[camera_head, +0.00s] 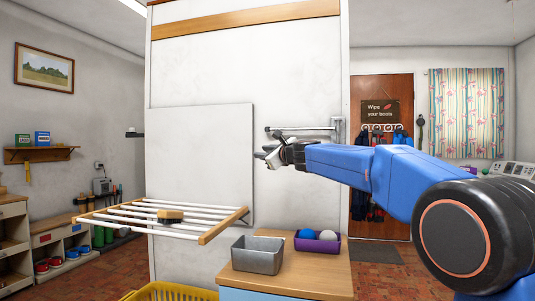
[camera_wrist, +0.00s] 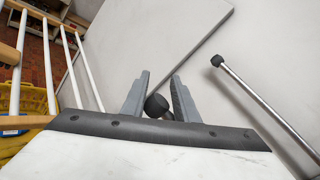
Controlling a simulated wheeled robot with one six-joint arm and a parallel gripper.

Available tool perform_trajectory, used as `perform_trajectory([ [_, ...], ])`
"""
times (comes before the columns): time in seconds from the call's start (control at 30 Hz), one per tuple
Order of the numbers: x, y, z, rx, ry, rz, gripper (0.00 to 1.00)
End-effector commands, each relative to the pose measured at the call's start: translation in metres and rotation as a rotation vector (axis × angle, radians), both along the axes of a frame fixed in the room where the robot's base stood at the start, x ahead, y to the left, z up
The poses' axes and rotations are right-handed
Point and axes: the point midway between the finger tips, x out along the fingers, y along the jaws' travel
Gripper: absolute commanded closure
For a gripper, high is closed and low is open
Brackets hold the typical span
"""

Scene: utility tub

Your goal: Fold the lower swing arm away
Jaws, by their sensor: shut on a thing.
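A wall bracket (camera_head: 338,130) sits near the right edge of the white wall panel in the head view. A metal upper swing arm (camera_head: 300,128) reaches left from it. In the wrist view a metal bar with a black end cap (camera_wrist: 217,60) slants to the right, apart from my jaws. My gripper (camera_head: 268,157) is just below the upper arm. In the wrist view my gripper (camera_wrist: 160,92) is shut on the lower swing arm, whose black end cap (camera_wrist: 156,104) shows between the fingers. The rest of the lower arm is mostly hidden behind my gripper and forearm.
A wooden-ended drying rack (camera_head: 225,228) with a brush (camera_head: 170,215) on it juts out at the left. Below stand a cabinet (camera_head: 310,275), a grey bin (camera_head: 257,256), a purple tray (camera_head: 330,246) with two balls and a yellow basket (camera_head: 170,291).

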Motion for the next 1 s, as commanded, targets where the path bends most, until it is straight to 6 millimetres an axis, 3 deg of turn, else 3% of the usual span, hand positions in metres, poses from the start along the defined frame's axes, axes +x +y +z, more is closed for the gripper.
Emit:
perform_trajectory([
  [0.03, 0.014, -0.001, -0.012, -0.005, 0.014, -0.006, 1.0],
  [0.5, 0.087, -0.002, -0.012, -0.003, 0.013, -0.012, 1.0],
  [0.7, 0.106, -0.004, -0.011, -0.003, 0.012, -0.013, 1.0],
  [1.0, 0.115, -0.005, -0.011, -0.003, 0.013, -0.012, 1.0],
])
